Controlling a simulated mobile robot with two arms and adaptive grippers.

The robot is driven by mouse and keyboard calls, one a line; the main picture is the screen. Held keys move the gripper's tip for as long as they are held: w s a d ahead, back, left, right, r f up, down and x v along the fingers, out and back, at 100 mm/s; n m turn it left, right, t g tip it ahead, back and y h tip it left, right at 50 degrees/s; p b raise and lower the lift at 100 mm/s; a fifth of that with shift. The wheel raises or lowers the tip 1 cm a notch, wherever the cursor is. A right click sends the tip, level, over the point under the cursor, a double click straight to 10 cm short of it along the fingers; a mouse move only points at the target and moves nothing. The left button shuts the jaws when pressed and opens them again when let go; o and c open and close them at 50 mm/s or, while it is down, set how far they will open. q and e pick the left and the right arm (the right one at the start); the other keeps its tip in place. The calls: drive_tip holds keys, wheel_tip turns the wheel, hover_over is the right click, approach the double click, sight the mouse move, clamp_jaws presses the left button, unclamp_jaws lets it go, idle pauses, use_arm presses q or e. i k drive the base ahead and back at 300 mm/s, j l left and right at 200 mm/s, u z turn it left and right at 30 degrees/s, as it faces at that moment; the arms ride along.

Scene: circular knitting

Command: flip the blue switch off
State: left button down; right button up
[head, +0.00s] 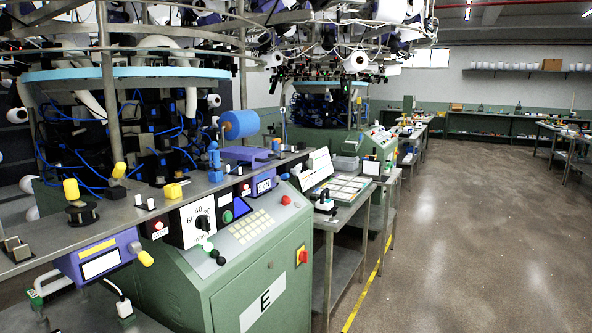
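I cannot tell for certain which part is the blue switch. A small upright blue lever-like part (214,156) stands on the machine's metal ledge, left of a blue spool (239,124). A blue-violet box (263,183) with a white label hangs on the ledge's front edge, above the green control cabinet. The on or off position of any switch is too small to read. Neither of my grippers is in view.
The green cabinet (262,290) marked E carries a dial (200,222), a keypad (250,227) and a red button (286,200). A red-and-yellow rotary switch (302,256) is on its side. A side table (345,215) holds papers. Open floor (470,240) lies to the right.

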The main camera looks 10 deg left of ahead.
sight(278, 179)
drive_tip(key=i+l, duration=0.1)
drive_tip(key=i, duration=0.3)
drive_tip(key=i+l, duration=0.1)
drive_tip(key=i, duration=0.35)
